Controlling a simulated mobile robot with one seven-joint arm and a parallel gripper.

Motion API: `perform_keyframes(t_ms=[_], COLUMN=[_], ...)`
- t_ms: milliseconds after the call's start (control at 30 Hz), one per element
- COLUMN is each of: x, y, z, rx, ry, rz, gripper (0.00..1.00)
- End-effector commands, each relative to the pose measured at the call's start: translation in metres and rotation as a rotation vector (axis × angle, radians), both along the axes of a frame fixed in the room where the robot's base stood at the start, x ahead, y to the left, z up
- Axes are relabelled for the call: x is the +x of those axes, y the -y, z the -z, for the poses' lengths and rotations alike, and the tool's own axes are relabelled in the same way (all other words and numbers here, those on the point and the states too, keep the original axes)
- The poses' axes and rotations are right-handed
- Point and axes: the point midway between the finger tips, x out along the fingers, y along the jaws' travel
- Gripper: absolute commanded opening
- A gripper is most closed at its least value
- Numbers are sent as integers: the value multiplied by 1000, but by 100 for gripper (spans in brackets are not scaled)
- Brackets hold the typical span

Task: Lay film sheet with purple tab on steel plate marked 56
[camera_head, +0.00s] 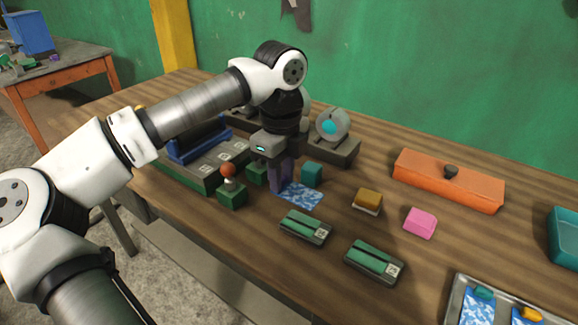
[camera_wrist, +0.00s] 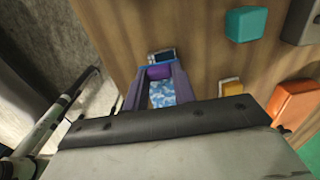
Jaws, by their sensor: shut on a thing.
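A blue-and-white patterned film sheet (camera_head: 302,194) extends from my gripper (camera_head: 281,182), close over the middle of the table. My gripper points down and is shut on its purple tab (camera_wrist: 158,72), which shows between the purple fingers in the wrist view. The sheet (camera_wrist: 162,95) lies behind the tab there. I cannot tell whether the sheet touches the table.
A teal cube (camera_head: 312,174) stands just beside the sheet. A green block with a brown ball (camera_head: 231,190) and labelled grey fixtures (camera_head: 205,172) are left. A yellow block (camera_head: 368,200), pink block (camera_head: 420,222) and orange box (camera_head: 448,181) are right. A metal tray (camera_head: 454,302) holds more sheets.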

Motion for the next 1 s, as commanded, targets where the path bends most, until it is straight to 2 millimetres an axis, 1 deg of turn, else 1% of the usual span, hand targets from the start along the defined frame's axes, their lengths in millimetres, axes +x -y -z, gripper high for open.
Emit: perform_keyframes(t_ms=[267,800,1000], x=[0,0,0], y=[0,0,0], z=[15,68,75], rx=[-1,0,0], ry=[-1,0,0], rz=[1,0,0], gripper=[5,5,5])
